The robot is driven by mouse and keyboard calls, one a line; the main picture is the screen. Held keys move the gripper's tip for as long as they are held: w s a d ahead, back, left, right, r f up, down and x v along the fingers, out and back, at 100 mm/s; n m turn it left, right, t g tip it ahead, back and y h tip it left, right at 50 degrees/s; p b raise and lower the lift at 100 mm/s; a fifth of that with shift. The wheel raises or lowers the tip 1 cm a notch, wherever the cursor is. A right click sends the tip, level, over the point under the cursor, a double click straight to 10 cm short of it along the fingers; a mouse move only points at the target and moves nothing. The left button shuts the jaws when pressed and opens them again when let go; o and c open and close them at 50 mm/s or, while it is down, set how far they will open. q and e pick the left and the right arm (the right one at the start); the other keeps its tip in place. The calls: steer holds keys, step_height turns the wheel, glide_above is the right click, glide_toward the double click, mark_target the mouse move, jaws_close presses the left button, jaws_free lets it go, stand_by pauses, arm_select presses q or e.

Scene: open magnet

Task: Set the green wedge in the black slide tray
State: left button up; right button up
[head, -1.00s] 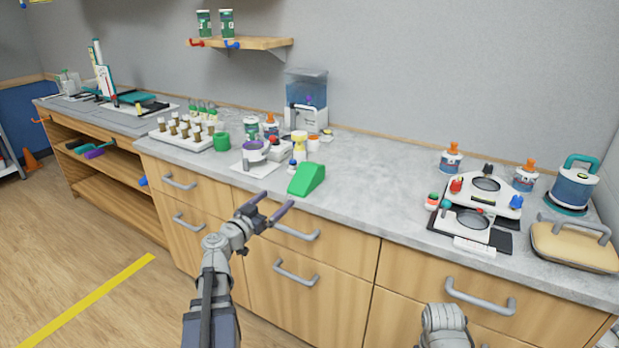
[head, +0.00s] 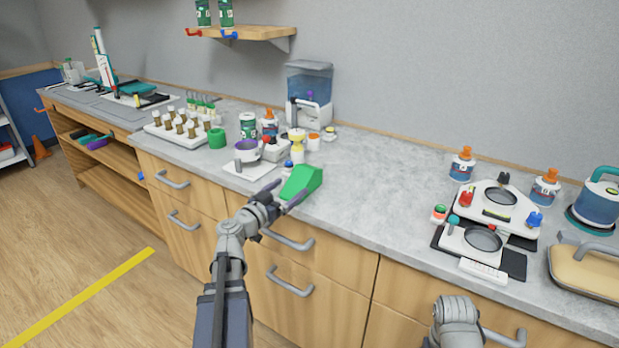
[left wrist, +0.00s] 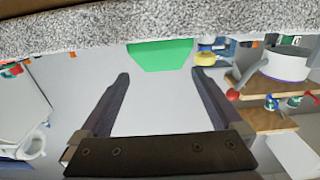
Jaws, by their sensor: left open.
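The green wedge (head: 303,181) sits on the grey counter near its front edge. My left gripper (head: 287,192) is open at the counter's front edge, its fingers pointing at the wedge and overlapping its lower part in the head view. In the left wrist view the wedge (left wrist: 160,55) lies ahead, beyond and between the open fingertips (left wrist: 160,78), with nothing held. A flat black piece (head: 516,264) lies under white devices on the right of the counter; I cannot tell whether it is the slide tray.
A white-and-purple pot (head: 247,151), a yellow-topped bottle (head: 297,146) and small jars crowd behind the wedge. A rack of brown vials (head: 178,130) stands left. The counter (head: 385,190) right of the wedge is clear. Drawer handles (head: 289,281) jut out below.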

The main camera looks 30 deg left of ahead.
mark_target(303, 177)
arm_select(q)
steer(key=shift+w, duration=0.25)
steer(key=shift+w+d, duration=0.1)
steer(key=shift+w, duration=1.25)
steer(key=shift+w+f+b, duration=0.15)
steer(key=shift+w, duration=1.15)
steer(key=shift+w+f+b, duration=0.15)
steer(key=shift+w, duration=1.1)
steer(key=c, duration=1.2)
steer(key=shift+c, duration=0.2)
steer(key=shift+r, duration=0.1)
step_height(303, 177, up, 16)
steer(key=p, duration=1.5)
steer(key=shift+f+p, duration=0.25)
steer(key=shift+p, duration=0.05)
